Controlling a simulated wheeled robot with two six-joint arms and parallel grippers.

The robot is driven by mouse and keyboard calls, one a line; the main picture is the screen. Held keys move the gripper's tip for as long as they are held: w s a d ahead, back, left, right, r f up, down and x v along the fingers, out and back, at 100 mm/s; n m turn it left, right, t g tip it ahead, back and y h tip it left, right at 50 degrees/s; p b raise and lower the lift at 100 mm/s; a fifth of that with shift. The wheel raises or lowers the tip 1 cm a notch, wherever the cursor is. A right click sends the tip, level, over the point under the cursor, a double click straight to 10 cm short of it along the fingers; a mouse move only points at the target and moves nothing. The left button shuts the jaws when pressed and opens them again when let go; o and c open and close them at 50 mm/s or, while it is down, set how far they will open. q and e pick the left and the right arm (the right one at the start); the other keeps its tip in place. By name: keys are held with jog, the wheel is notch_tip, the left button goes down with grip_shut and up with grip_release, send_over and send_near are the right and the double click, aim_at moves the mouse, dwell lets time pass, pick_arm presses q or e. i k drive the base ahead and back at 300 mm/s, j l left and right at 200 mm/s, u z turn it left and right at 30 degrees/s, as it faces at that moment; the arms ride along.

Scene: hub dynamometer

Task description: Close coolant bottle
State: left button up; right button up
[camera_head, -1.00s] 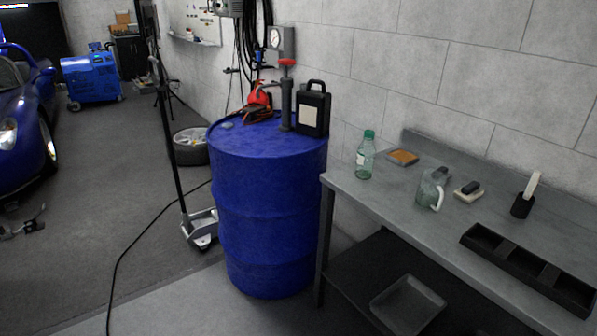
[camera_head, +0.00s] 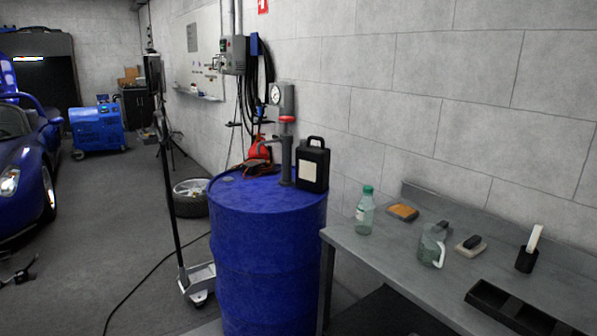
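Which container the task means by the coolant bottle is not certain from this view. A black jug with a pale label (camera_head: 312,167) stands upright on top of the blue drum (camera_head: 268,255). A clear greenish bottle with a green top (camera_head: 365,212) stands upright at the left end of the grey workbench (camera_head: 375,258). A clear jug with a pale handle (camera_head: 432,245) stands on the bench to its right. Neither of my grippers is in view.
On the bench are an orange-brown sponge or pad (camera_head: 403,212), a small brush or block (camera_head: 470,246), a black holder with a white-handled tool (camera_head: 527,255) and a black tray (camera_head: 515,308). A pump with a gauge (camera_head: 287,135) rises from the drum. A stand (camera_head: 197,280) is left of it. Open floor (camera_head: 110,230) lies further left.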

aim_at(366, 206)
jog(key=i+j+z, duration=0.15)
jog(key=i+j, duration=0.4)
jog(key=i, duration=0.35)
jog(key=i+j, duration=0.15)
jog(key=i, duration=0.4)
jog(key=i+j, duration=0.2)
jog(key=i, duration=0.35)
